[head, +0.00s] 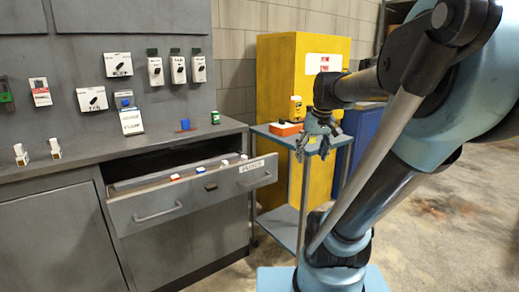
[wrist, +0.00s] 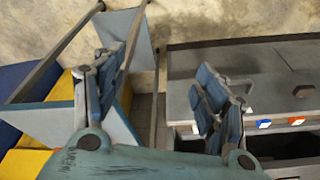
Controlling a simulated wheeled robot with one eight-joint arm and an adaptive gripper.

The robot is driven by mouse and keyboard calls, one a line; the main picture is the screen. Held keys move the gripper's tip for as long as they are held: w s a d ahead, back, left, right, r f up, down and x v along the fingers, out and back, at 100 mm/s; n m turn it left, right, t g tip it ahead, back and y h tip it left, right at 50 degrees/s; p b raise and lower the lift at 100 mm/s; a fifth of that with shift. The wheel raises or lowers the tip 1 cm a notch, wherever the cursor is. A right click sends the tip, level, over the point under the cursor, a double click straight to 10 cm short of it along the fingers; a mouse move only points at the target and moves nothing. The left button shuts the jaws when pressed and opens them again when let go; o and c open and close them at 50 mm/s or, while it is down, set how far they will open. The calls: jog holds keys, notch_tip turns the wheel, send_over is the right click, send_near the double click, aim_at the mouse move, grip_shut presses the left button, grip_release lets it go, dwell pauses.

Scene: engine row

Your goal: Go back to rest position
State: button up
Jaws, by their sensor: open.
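My gripper (head: 316,146) hangs at the end of my bent arm in the head view, in front of the blue-grey cart (head: 270,131) and right of the open drawer (head: 190,197). In the wrist view my gripper (wrist: 160,88) has its two fingers spread wide apart, with nothing between them. Behind the fingers the wrist view shows the floor, the cart (wrist: 48,121) on the left and the drawer front (wrist: 265,90) on the right. I cannot tell from the head view how far the gripper is from the cart.
The grey workbench (head: 95,155) stands at left with its drawer pulled out and small coloured items along its rim. An orange box (head: 285,129) and a yellow item (head: 296,108) are on the cart. A yellow cabinet (head: 280,75) stands behind. Floor (head: 440,215) is clear at right.

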jog(key=s+f+m+h, duration=0.1)
jog(key=s+f+m, duration=0.1)
jog(key=s+f, duration=1.2)
jog(key=shift+d+f+m, duration=0.3)
jog(key=shift+d+f, duration=0.05)
jog(key=shift+f, duration=0.35)
jog(key=shift+w+f, duration=0.2)
jog(key=shift+w, duration=0.2)
